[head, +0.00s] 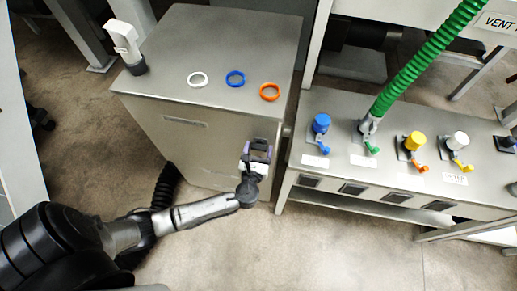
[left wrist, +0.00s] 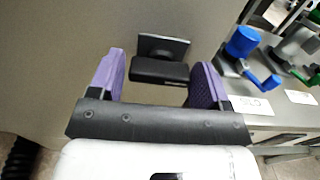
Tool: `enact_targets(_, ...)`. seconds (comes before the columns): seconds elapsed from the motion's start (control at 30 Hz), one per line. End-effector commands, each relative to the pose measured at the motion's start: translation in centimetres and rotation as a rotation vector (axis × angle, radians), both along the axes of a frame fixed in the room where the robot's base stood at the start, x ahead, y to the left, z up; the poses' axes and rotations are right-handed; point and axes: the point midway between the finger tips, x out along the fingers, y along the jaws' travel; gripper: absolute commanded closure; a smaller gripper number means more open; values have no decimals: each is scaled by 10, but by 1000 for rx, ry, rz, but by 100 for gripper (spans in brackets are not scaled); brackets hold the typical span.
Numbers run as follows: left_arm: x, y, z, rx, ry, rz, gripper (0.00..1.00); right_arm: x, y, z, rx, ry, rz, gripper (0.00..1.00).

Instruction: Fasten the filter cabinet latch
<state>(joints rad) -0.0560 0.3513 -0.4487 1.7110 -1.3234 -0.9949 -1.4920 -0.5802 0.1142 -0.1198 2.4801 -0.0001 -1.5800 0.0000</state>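The grey metal filter cabinet (head: 190,125) stands left of centre in the head view. Its black latch (left wrist: 160,69) with a grey plate sticks out from the front face in the left wrist view. My left gripper (head: 258,152) is at the right part of the cabinet's front. In the left wrist view its purple fingers (left wrist: 160,78) are open, one on each side of the latch, with gaps between. The gripper hides most of the latch in the head view. My right gripper is in neither view.
White, blue (head: 235,78) and orange rings lie on the cabinet top, with a white upright fitting (head: 124,42) at its corner. A metal bench (head: 335,125) with coloured valves and a green hose (head: 425,60) stands close at right. Floor in front is clear.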

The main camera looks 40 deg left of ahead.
Motion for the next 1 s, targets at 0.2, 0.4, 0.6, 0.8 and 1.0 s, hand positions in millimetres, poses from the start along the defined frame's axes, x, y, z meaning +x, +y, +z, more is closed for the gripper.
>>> enact_targets(0.2, 0, 0, 0, 0, 0, 0, 50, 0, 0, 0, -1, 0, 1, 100)
enact_targets(0.4, 0, 0, 0, -1, -1, 0, 64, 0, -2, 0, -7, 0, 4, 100)
enact_targets(0.6, 0, 0, -1, -29, -17, 1, 64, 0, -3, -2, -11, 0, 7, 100)
enact_targets(0.8, -1, -1, -2, -128, -73, 2, 64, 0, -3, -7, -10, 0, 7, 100)
enact_targets(1.0, 0, -1, -2, -284, -164, 2, 64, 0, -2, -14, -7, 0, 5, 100)
